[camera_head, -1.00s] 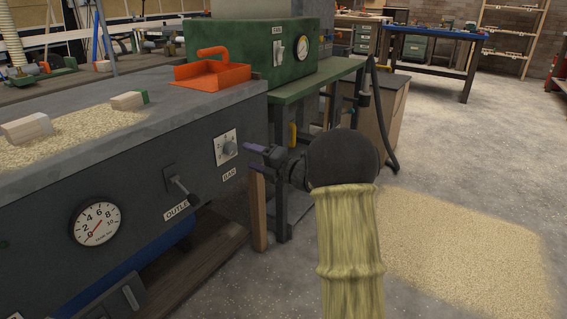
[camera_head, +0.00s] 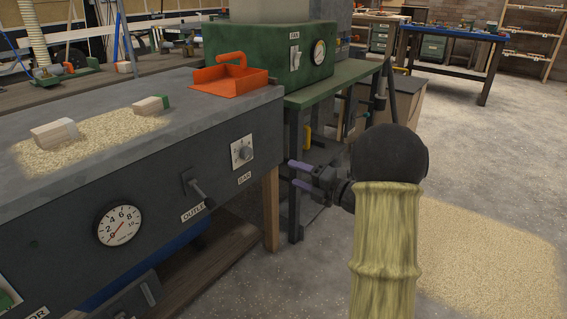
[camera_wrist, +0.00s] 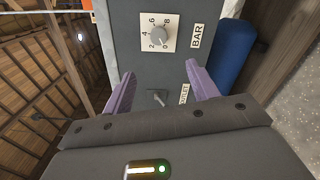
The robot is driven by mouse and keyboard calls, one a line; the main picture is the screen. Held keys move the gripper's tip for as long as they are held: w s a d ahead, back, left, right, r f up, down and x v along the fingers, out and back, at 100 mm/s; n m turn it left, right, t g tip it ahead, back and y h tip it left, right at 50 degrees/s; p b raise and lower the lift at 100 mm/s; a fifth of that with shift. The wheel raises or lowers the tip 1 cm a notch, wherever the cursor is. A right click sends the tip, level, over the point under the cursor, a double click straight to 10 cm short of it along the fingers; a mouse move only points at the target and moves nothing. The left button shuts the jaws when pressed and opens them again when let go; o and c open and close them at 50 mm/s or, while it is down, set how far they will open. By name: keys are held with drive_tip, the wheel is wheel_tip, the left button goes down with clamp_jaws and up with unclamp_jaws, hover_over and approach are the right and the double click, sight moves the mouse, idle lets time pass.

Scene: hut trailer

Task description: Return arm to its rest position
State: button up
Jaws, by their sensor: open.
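My gripper (camera_head: 301,174) has purple fingers and is open and empty. In the head view it hangs in the air to the right of the grey machine's front panel (camera_head: 65,215), near the BAR knob (camera_head: 243,153). My arm, in a yellowish sleeve, stands in the right half and hides part of the floor. In the wrist view the two fingers (camera_wrist: 158,85) stand wide apart, with the panel, the BAR knob (camera_wrist: 160,36) and the outlet lever (camera_wrist: 157,98) ahead of them.
An orange scoop (camera_head: 231,75) and two wooden blocks, with sawdust, lie on the machine top. A green bench (camera_head: 335,80) with a fan box (camera_head: 262,50) stands behind. Sawdust (camera_head: 490,260) covers floor at the right. A blue table (camera_head: 455,33) is far back.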

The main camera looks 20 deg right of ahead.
wheel_tip(320, 180, up, 4)
drive_tip(key=a+m+g+h+p, duration=0.1)
drive_tip(key=m+h+p, duration=0.7)
drive_tip(key=m, duration=0.5)
drive_tip(key=s+a+m+g+h+p, duration=0.1)
drive_tip(key=s+a+m+g+p, duration=0.3)
drive_tip(key=s, duration=0.5)
drive_tip(key=s+a+r+m+g+h+p, duration=0.1)
drive_tip(key=s+a+m+g+p, duration=0.15)
drive_tip(key=s+m, duration=0.5)
drive_tip(key=s+a+m+g+h+p, duration=0.1)
drive_tip(key=s+a+m+g+p, duration=0.3)
drive_tip(key=s, duration=0.6)
wheel_tip(320, 180, up, 37)
drive_tip(key=d+p, duration=0.1)
drive_tip(key=p, duration=3.4)
drive_tip(key=shift+w, duration=0.2)
drive_tip(key=shift+d+f+g, duration=0.1)
drive_tip(key=shift+f+g, duration=0.05)
drive_tip(key=shift+g, duration=0.1)
